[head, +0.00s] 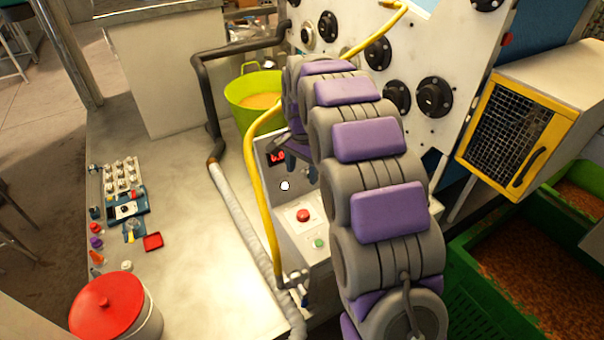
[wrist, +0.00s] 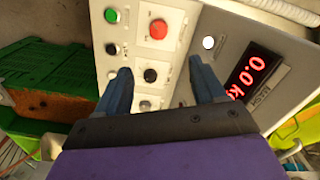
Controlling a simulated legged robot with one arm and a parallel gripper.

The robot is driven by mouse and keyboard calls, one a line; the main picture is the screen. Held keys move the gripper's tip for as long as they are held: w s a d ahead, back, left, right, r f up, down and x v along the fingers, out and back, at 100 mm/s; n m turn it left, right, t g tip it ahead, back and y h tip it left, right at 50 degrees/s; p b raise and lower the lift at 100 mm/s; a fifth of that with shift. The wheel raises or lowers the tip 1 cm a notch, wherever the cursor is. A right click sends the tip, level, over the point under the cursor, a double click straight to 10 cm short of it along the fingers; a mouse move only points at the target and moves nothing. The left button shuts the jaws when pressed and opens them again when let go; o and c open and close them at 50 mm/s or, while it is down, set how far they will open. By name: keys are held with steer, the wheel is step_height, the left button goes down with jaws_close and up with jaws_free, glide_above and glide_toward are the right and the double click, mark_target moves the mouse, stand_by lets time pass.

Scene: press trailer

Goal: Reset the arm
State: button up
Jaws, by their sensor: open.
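My arm, in grey and purple segments, reaches across the middle of the head view, and its gripper end is mostly hidden behind it there. In the wrist view my gripper (wrist: 162,88) is open, with its two blue fingers apart and nothing between them. It faces a white control box (head: 313,248) with a red button (head: 303,215), a green button (head: 320,243) and a red digital display (head: 277,157). In the wrist view the red button (wrist: 158,29) and green button (wrist: 111,15) lie beyond the fingertips, and the display (wrist: 256,70) is right of them. I see no clear contact.
A yellow hose (head: 262,190) and a grey pipe (head: 240,220) run beside the box. A green bucket (head: 240,110) stands behind. Green crates (head: 480,300) and a yellow-framed cabinet (head: 507,125) are at the right. A red-lidded bucket (head: 108,305) and small items sit at the left of the table.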

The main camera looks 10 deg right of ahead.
stand_by(0.4)
steer(key=s+f+n+b, duration=0.2)
steer(key=s+n+b, duration=0.1)
steer(key=s, duration=1.1)
steer(key=s+f+n+g+b, duration=0.1)
steer(key=s+f+n+b, duration=0.1)
steer(key=s, duration=1.2)
steer(key=s+f+n+b, duration=0.2)
steer(key=s+n, duration=0.3)
steer(key=s, duration=0.9)
steer(key=shift+s+d+g+b, duration=0.15)
steer(key=shift+s+g+b, duration=0.2)
steer(key=shift+b, duration=0.55)
steer(key=shift+w+f, duration=0.1)
steer(key=shift+w, duration=0.05)
